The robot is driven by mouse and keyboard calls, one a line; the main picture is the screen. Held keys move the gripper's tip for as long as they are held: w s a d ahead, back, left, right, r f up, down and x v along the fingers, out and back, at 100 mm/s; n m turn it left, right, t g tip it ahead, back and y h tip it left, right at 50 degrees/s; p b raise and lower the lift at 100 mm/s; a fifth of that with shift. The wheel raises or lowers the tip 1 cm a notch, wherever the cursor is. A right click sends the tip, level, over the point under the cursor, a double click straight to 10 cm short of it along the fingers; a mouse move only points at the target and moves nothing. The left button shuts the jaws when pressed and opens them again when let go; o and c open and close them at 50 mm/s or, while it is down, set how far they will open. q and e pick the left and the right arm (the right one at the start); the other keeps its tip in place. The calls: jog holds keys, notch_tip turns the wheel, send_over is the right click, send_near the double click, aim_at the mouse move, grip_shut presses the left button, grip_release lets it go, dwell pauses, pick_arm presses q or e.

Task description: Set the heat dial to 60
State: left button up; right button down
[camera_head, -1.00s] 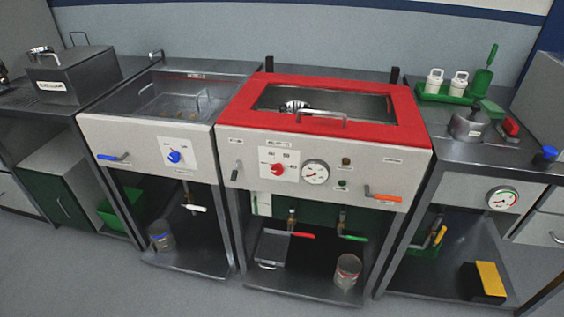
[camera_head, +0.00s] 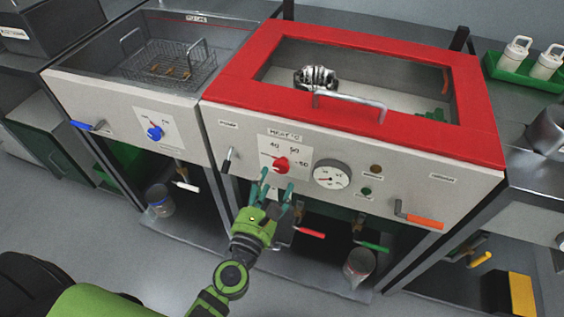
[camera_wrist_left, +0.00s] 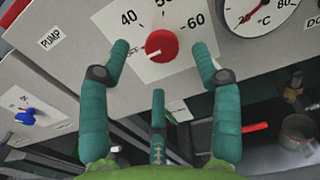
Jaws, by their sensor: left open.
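The red heat dial (camera_head: 281,165) sits on a white scale plate on the front panel of the red-topped tank. In the left wrist view the dial (camera_wrist_left: 162,46) shows marks 40, 50 and 60, and its white pointer line points to the lower left, toward OFF. My left gripper (camera_head: 277,186) is open, just below and in front of the dial. In the left wrist view its teal fingers (camera_wrist_left: 160,62) stand to the left and right of the dial, with a third finger below; no contact shows. My right gripper is not in view.
A round gauge (camera_head: 332,175) is just right of the dial plate. A pump lever (camera_head: 227,160) is to its left and an orange-handled lever (camera_head: 420,220) at the right. A blue dial (camera_head: 155,132) is on the neighbouring unit. Red and green valve handles are below the panel.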

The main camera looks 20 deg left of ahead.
aim_at(280, 168)
pick_arm(q)
jog(key=w, duration=0.4)
jog(key=shift+p, duration=0.4)
jog(key=shift+w, duration=0.5)
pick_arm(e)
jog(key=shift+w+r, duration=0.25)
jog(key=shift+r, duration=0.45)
